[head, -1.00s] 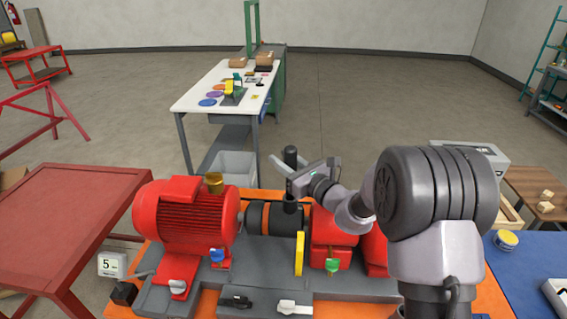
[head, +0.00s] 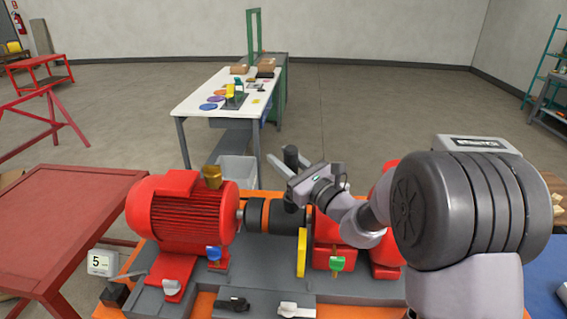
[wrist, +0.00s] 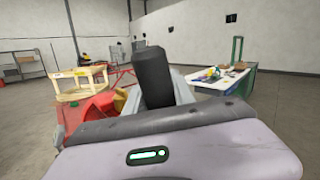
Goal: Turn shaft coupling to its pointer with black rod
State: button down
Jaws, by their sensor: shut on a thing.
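My gripper is shut on the rod. In the wrist view the rod (wrist: 153,78) rises between my fingers, leaning slightly. The shaft coupling (head: 256,213) is a dark cylinder with an orange band, between the red motor (head: 190,213) and the red pump housing (head: 330,232). I cannot make out the pointer with certainty.
A yellow upright plate (head: 301,252) stands in front of the coupling. Blue (head: 213,254) and green (head: 337,264) handles stand low along the skid. A red bench (head: 60,215) is at left, and a white worktable (head: 195,97) stands behind. Open floor lies beyond.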

jog(key=s+f+n+g+y+b, duration=0.1)
jog(key=s+f+n+y+b, duration=0.3)
jog(key=s+n+b, duration=0.2)
jog(key=s+f+n+g+y+b, duration=0.1)
jog(key=s+f+n+y+b, duration=0.3)
jog(key=s+b, duration=0.5)
jog(key=shift+s+a+f+n+y+b, duration=0.35)
jog(key=shift+f+n+b, duration=0.4)
jog(key=shift+n+b, duration=0.45)
dwell(1.5)
jog(key=shift+s+d, duration=0.1)
jog(key=s+r, duration=0.3)
jog(key=s, duration=0.3)
jog(key=shift+s+r, duration=0.25)
jog(key=shift+r, duration=0.05)
dwell(0.7)
dwell(0.6)
